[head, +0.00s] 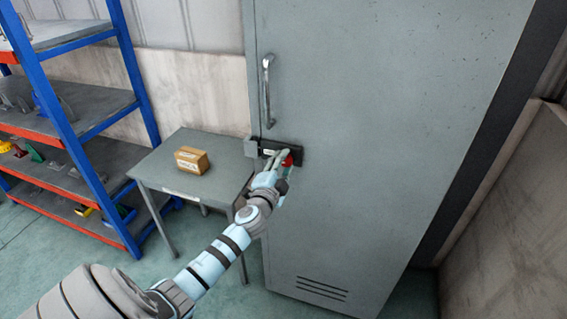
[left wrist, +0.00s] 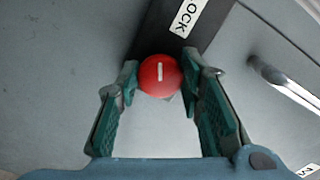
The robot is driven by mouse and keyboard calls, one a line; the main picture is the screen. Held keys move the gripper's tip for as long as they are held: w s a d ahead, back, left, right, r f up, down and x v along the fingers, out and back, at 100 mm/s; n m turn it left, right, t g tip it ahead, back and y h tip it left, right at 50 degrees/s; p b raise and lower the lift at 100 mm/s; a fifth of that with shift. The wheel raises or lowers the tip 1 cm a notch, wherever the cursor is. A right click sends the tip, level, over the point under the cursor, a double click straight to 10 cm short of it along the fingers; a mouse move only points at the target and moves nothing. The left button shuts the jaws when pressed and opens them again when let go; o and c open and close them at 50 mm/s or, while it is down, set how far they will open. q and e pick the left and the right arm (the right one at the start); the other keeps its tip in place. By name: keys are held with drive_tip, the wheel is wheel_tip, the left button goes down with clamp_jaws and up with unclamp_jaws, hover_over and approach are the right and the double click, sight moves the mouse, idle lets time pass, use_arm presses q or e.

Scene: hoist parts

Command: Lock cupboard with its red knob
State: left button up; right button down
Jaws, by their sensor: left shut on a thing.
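The tall grey cupboard (head: 380,120) stands with its door closed against the frame. Its red knob (head: 289,160) sits on a dark latch plate (head: 270,149) near the door's left edge. My left gripper (head: 279,165) reaches the knob from the front. In the left wrist view the round red knob (left wrist: 160,76) shows a white mark and lies between the two fingertips of my left gripper (left wrist: 160,88), which are shut on it. A label reading "LOCK" (left wrist: 189,17) is on the dark plate beside the knob. My right gripper is not in view.
A metal door handle (head: 267,90) is above the latch. A blue and orange shelf rack (head: 75,130) is at the far left. A low wall (head: 510,200) is at the right.

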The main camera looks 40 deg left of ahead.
use_arm(q)
drive_tip(key=m+p, duration=0.1)
drive_tip(key=m, duration=0.4)
drive_tip(key=shift+m, duration=0.3)
idle(0.4)
drive_tip(key=o, duration=1.2)
drive_tip(key=shift+c, duration=0.2)
drive_tip(key=v, duration=1.2)
